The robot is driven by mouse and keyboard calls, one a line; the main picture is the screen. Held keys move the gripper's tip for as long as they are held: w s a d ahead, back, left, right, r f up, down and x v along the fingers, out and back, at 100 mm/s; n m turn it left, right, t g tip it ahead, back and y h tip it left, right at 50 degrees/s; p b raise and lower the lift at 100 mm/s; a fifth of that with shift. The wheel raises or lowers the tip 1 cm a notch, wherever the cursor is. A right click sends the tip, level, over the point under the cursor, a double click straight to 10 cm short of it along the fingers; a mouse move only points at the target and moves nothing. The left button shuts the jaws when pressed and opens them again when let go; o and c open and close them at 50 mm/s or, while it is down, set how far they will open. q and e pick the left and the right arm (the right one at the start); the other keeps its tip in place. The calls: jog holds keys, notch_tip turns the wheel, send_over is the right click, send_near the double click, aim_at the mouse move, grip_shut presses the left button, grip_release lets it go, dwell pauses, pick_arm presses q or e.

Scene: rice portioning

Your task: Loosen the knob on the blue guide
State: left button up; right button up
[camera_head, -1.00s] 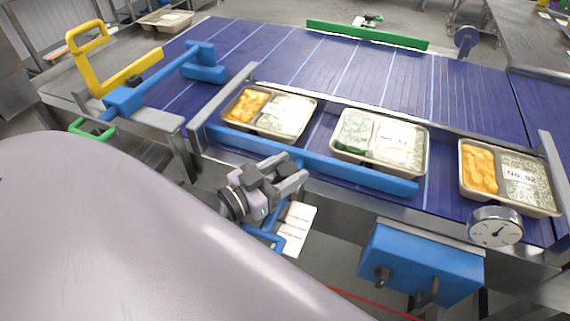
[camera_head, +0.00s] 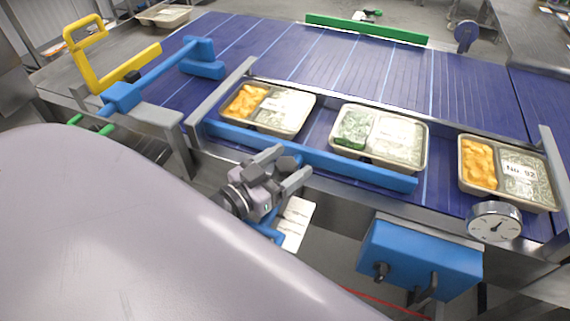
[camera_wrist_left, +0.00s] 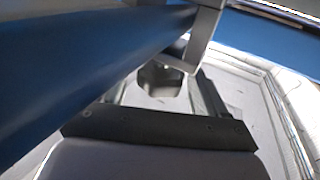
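The blue guide (camera_head: 350,171) is a long bar along the near edge of the blue conveyor. A small dark blue knob-like part (camera_head: 289,162) shows just in front of it, partly hidden by my left gripper. My left gripper (camera_head: 287,168) is at the guide's near side, with its two grey fingers spread and the knob-like part between or just beyond them. I cannot tell whether the fingers touch it. In the left wrist view a blurred blue bar (camera_wrist_left: 80,75) crosses the upper left, close to the gripper; the knob is not clear there. My right gripper is not in view.
Food trays stand on the belt behind the guide: left (camera_head: 268,108), middle (camera_head: 380,137) and right (camera_head: 508,174). White cards (camera_head: 297,222) hang below my gripper. A yellow bracket (camera_head: 95,65) is at the left.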

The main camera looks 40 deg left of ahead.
aim_at(278, 171)
pick_arm(q)
jog(key=shift+s+f, duration=0.1)
jog(key=shift+s+a+f, duration=0.1)
jog(key=shift+s+a, duration=0.05)
jog(key=shift+s, duration=0.45)
jog(key=shift+s+a+b, duration=0.2)
jog(key=shift+s, duration=0.75)
jog(key=shift+s+a+b, duration=0.15)
jog(key=shift+s, duration=0.8)
jog(key=shift+s+a+b, duration=0.2)
jog(key=shift+s, duration=0.75)
